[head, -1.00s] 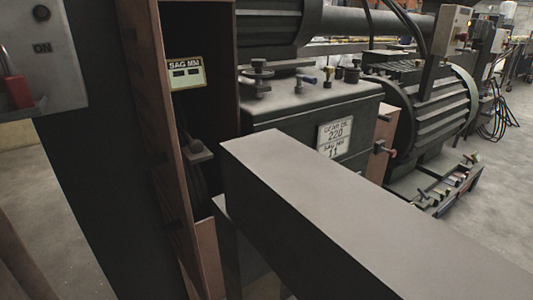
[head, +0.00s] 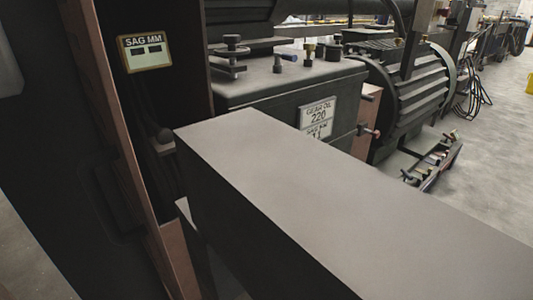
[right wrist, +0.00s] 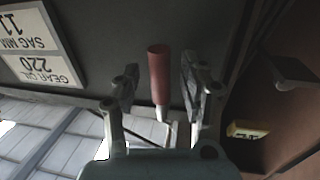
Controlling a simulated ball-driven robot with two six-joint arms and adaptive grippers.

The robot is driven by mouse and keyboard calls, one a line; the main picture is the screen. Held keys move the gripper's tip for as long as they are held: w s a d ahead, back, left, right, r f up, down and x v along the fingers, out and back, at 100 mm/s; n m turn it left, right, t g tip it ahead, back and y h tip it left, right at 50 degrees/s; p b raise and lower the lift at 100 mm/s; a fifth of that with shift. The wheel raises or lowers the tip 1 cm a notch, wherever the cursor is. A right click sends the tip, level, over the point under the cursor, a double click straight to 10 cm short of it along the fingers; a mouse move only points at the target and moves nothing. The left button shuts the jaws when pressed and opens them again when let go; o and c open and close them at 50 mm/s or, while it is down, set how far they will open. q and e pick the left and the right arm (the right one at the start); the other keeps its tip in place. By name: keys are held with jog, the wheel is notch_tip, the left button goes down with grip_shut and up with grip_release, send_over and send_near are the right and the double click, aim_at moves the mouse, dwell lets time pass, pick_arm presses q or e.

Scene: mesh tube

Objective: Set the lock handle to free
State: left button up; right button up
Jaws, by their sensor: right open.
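A red handle (right wrist: 158,75) with a pale metal end shows in the right wrist view, which sees the scene upside down. I take it as the lock handle. My right gripper (right wrist: 157,84) is open, with one finger on each side of the red handle in the picture. There is a visible gap on both sides; I cannot tell how deep the handle sits between the fingers. A large grey box shape covers the area below the gearbox.
A yellow-framed SAG MM display (head: 145,52) hangs in the dark cabinet; it also shows in the right wrist view (right wrist: 247,130). A GEAR OIL 220 label (head: 318,115) marks the gearbox front. A ribbed motor (head: 412,95) stands behind. Open floor (head: 500,150) lies at the right.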

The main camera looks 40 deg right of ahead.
jog(key=shift+w+d, duration=0.1)
jog(key=shift+w, duration=0.65)
grip_shut()
jog(key=shift+f, duration=0.15)
